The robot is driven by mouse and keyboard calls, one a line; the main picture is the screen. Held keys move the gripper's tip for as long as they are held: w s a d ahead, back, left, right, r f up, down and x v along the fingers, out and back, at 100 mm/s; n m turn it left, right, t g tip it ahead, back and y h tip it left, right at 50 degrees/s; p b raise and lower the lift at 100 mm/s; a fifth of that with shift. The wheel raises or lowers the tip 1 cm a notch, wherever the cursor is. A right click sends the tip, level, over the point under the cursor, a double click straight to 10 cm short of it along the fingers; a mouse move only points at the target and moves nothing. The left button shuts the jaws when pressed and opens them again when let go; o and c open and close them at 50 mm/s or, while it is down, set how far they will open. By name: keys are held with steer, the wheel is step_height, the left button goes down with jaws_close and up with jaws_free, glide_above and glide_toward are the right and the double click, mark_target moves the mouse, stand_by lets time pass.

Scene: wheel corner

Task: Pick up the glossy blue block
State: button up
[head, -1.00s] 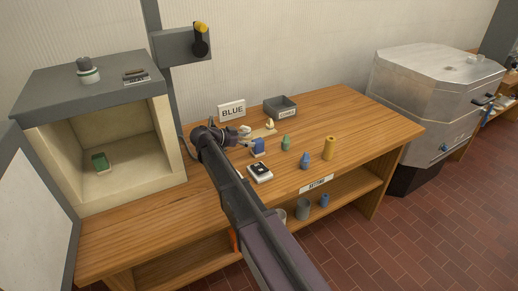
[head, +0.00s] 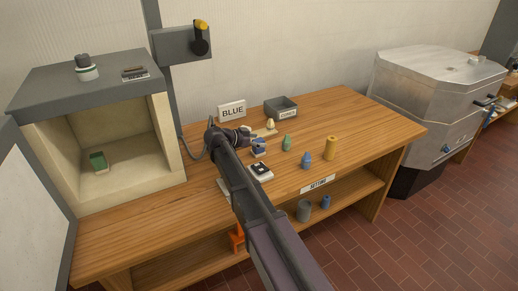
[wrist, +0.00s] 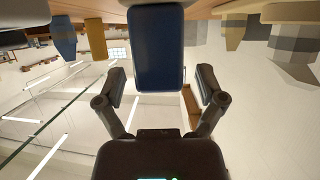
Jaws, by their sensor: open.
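The blue block (head: 259,146) stands on the wooden bench, partly covered by my gripper (head: 252,146) in the head view. In the wrist view, which looks upside down, the blue block (wrist: 155,50) is a tall box shape at the top centre. My gripper's two fingers (wrist: 161,88) are spread wide, one toward each side of the block, with gaps left and right. The gripper is open and empty. Whether the fingertips reach past the block's near face is hard to tell.
A blue rounded piece (head: 306,160), a green piece (head: 287,143) and a yellow cylinder (head: 330,148) stand to the right. A black-and-white device (head: 260,172) is in front. The bench's right end is clear.

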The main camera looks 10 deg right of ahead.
mark_target(258, 140)
jaws_close()
steer(key=shift+r, duration=0.1)
stand_by(0.4)
step_height(258, 140, up, 10)
steer(key=p, duration=1)
stand_by(0.6)
